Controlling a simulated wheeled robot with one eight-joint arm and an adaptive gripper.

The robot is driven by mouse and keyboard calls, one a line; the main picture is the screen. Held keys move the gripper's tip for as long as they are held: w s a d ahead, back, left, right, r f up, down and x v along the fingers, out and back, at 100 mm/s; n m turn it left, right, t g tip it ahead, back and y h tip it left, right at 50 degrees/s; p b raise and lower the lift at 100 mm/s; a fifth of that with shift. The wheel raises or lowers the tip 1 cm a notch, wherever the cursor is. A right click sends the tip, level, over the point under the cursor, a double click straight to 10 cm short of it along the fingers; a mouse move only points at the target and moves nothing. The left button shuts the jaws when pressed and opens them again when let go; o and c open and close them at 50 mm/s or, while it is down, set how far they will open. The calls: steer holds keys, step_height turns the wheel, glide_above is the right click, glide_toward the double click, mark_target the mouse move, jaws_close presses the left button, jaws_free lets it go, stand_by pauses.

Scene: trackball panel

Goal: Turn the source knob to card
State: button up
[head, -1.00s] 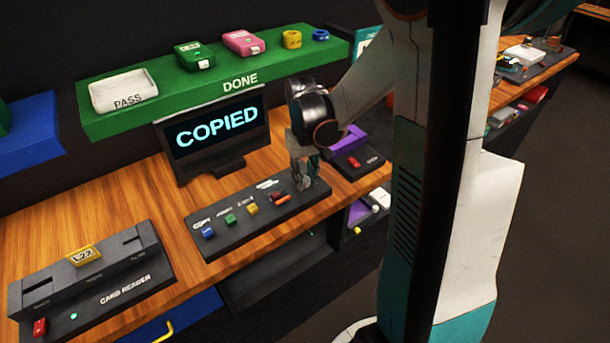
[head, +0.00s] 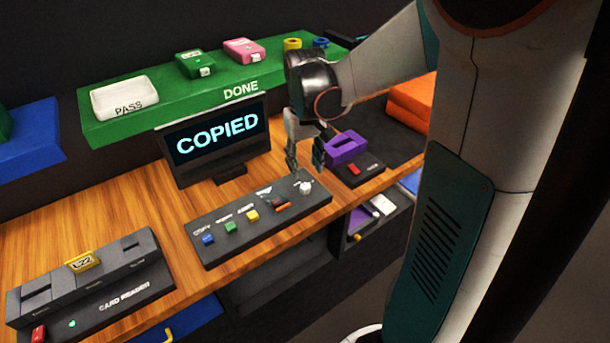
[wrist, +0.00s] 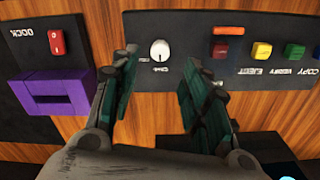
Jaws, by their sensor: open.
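The source knob (head: 305,187) is a small round white dial at the right end of the dark button panel (head: 215,249). In the wrist view the knob (wrist: 160,50) has a thin dark pointer line, and a small label beside it is too small to read. My gripper (head: 305,165) is above and behind the knob in the head view. In the wrist view my gripper (wrist: 158,75) is open, its two green-padded fingers apart with the knob showing between and beyond their tips. Nothing is between the fingers.
Blue, green and yellow buttons and an orange-red piece (head: 282,205) sit left of the knob. The screen (head: 215,139) reads COPIED. A purple dock piece (head: 346,148) and red switch (head: 353,168) are to the right. A card reader (head: 100,283) stands at front left.

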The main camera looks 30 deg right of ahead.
steer(key=shift+r, duration=2.45)
